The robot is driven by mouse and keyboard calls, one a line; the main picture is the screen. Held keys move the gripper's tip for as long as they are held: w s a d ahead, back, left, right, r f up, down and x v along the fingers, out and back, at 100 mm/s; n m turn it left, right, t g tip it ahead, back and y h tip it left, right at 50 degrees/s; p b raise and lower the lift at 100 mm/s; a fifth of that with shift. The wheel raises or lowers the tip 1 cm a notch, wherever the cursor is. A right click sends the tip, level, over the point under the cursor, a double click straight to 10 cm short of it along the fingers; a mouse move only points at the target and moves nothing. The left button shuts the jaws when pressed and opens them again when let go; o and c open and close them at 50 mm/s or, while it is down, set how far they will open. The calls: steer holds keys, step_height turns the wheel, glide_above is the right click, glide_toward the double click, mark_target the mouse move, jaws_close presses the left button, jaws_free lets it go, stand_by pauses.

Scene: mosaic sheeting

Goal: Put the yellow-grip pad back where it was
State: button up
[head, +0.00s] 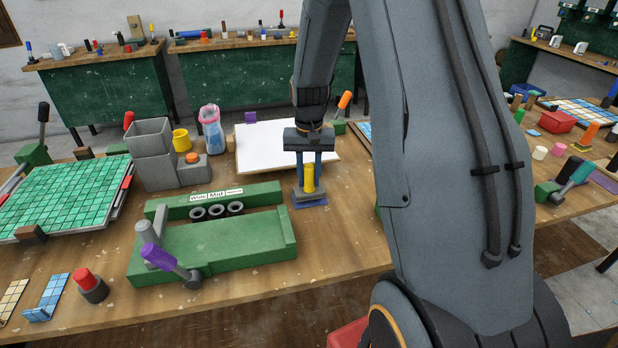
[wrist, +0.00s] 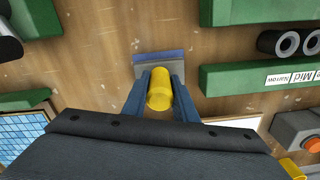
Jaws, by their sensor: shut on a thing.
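The yellow-grip pad has an upright yellow cylinder grip (head: 309,179) on a flat grey base with a blue underside (head: 310,204). In the wrist view the yellow grip (wrist: 159,92) sits between my two blue fingers, with the base (wrist: 160,60) showing beyond them. My gripper (head: 308,178) is shut on the yellow grip, pointing down. The pad is at or just above the wooden table; I cannot tell whether it touches. It is right of the green fixture (head: 215,245) and in front of the white board (head: 265,150).
The fixture carries a "Wide, Mid, Narrow" label, dark rings (head: 217,210) and a purple-handled lever (head: 160,257). Grey bins (head: 150,140) and a yellow cup (head: 181,140) stand behind it. A green tile sheet (head: 65,195) lies left. Bare table lies in front of the pad.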

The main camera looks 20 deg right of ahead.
steer(key=shift+f, duration=0.6)
steer(key=shift+f, duration=0.15)
steer(key=o, duration=1)
